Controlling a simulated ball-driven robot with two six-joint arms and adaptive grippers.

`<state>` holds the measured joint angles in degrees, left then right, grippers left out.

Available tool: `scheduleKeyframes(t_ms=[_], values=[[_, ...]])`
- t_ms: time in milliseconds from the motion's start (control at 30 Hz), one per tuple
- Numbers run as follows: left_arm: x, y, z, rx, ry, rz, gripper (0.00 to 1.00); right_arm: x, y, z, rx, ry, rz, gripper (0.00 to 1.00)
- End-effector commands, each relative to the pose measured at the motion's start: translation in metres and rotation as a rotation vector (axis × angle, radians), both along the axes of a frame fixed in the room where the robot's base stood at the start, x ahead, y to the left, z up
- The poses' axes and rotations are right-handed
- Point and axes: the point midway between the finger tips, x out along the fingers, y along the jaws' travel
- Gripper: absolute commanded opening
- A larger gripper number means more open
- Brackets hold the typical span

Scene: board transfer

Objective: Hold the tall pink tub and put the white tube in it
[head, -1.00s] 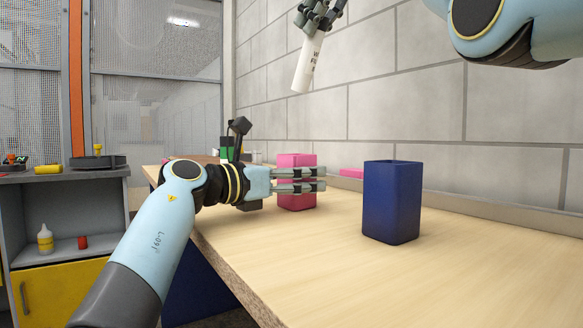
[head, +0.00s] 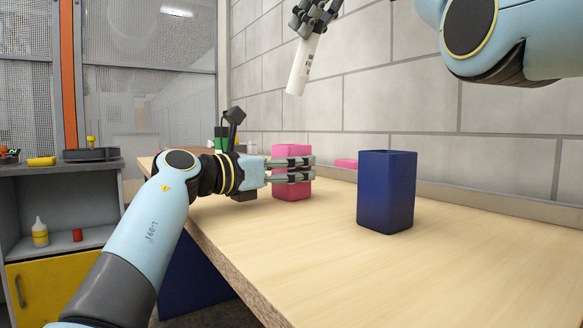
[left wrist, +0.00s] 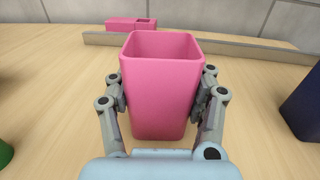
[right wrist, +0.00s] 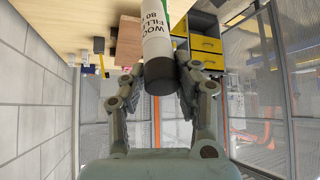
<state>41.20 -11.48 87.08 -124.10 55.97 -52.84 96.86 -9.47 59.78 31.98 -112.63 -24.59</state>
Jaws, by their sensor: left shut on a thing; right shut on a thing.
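The tall pink tub (head: 291,190) stands upright on the table. My left gripper (head: 312,170) is shut on its sides; in the left wrist view the tub (left wrist: 160,95) sits between the fingers, its open top facing up and empty as far as I can see. The white tube (head: 300,72) with dark lettering is held high above the table by my right gripper (head: 314,28), tilted with its lower end to the left. In the right wrist view the tube (right wrist: 157,45) has its dark end between the shut fingers. The tube is above the tub and apart from it.
A dark blue tub (head: 386,190) stands to the right of the pink tub. A low pink box (left wrist: 130,25) lies behind, near the ledge along the grey block wall (head: 400,105). A green thing (head: 221,134) is behind my left wrist. The table's right front is clear.

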Motion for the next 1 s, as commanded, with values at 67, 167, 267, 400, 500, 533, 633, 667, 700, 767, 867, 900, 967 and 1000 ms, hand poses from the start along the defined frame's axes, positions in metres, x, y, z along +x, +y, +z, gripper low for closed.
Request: scheduleKeyframes(t_ms=[67, 167, 267, 400, 500, 533, 633, 667, 700, 767, 867, 900, 967, 1000], values=[[0.000, 0.000, 0.000, 0.001, 0.001, 0.000, 0.23, 0.000, 0.000, -0.006, 0.000, 0.001, 0.001, 0.00], [0.000, 0.000, 0.000, 0.001, 0.001, 0.000, 0.23, 0.000, 0.000, -0.013, 0.000, 0.001, 0.001, 0.00], [0.000, 0.000, 0.000, 0.001, 0.001, 0.000, 0.23, 0.000, 0.000, -0.020, 0.000, 0.001, 0.001, 0.00], [0.000, 0.000, 0.000, 0.001, 0.001, 0.000, 0.23, 0.000, 0.000, -0.030, 0.000, 0.000, 0.000, 0.00], [0.000, 0.000, 0.000, 0.001, 0.001, 0.000, 0.23, 0.000, 0.000, -0.037, -0.001, 0.001, 0.000, 0.00], [0.000, 0.000, 0.000, 0.001, 0.001, 0.000, 0.23, 0.000, 0.000, -0.039, 0.000, 0.000, 0.000, 0.00], [0.000, 0.000, 0.000, 0.001, 0.001, 0.000, 0.23, 0.000, 0.000, -0.046, -0.001, 0.001, 0.000, 0.00], [0.000, 0.000, 0.000, 0.001, 0.001, 0.000, 0.23, 0.000, 0.000, -0.048, -0.001, 0.001, 0.000, 0.00], [0.000, 0.000, 0.000, 0.001, 0.001, 0.000, 0.23, 0.000, 0.000, -0.051, 0.000, -0.001, 0.001, 0.00], [0.000, 0.000, 0.000, 0.001, 0.001, 0.000, 0.23, 0.000, 0.000, -0.055, 0.000, 0.001, 0.001, 0.00], [0.000, 0.000, 0.000, 0.001, 0.001, 0.000, 0.23, 0.000, 0.000, -0.062, 0.000, 0.000, 0.000, 0.00], [0.000, 0.000, 0.000, 0.001, 0.001, 0.000, 0.23, 0.000, 0.000, -0.065, 0.000, 0.000, 0.000, 0.00], [0.000, 0.000, 0.000, 0.001, 0.001, 0.000, 0.23, 0.000, 0.000, -0.070, 0.000, 0.001, 0.001, 0.00], [0.000, 0.000, 0.000, 0.001, 0.001, 0.000, 0.23, 0.000, 0.000, -0.072, 0.000, 0.001, 0.001, 0.00]])
